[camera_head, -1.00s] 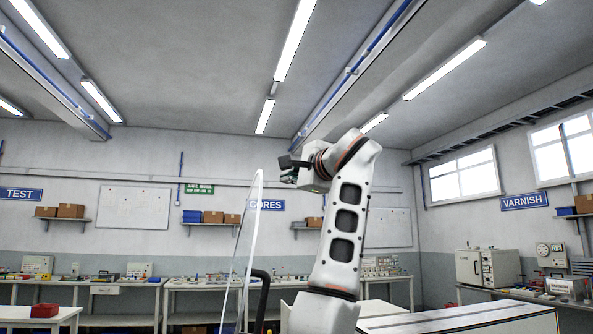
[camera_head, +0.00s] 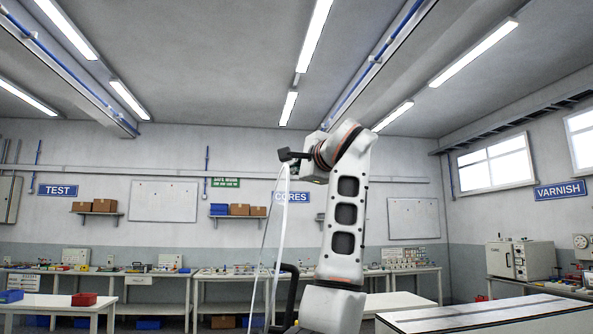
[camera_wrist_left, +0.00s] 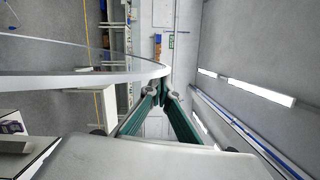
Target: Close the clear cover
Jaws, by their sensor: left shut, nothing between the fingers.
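The clear cover (camera_head: 282,225) stands nearly upright in the head view, a thin see-through panel with a pale curved edge. Its lower end runs out of the picture. My left gripper (camera_head: 284,155) is at the cover's top end, with dark fingers pointing left. In the left wrist view the cover (camera_wrist_left: 75,62) reaches in from the left, and its rounded edge ends just above the fingertips. There the left gripper (camera_wrist_left: 161,92) has its green fingers together at the tips, with nothing between them. I cannot tell whether they touch the cover. My right gripper is out of view.
A black curved bar (camera_head: 290,285) stands beside the cover, low in the head view. A long pale bench (camera_head: 470,315) is at the lower right. A white table with a red bin (camera_head: 84,299) is at the left. Workbenches line the far wall.

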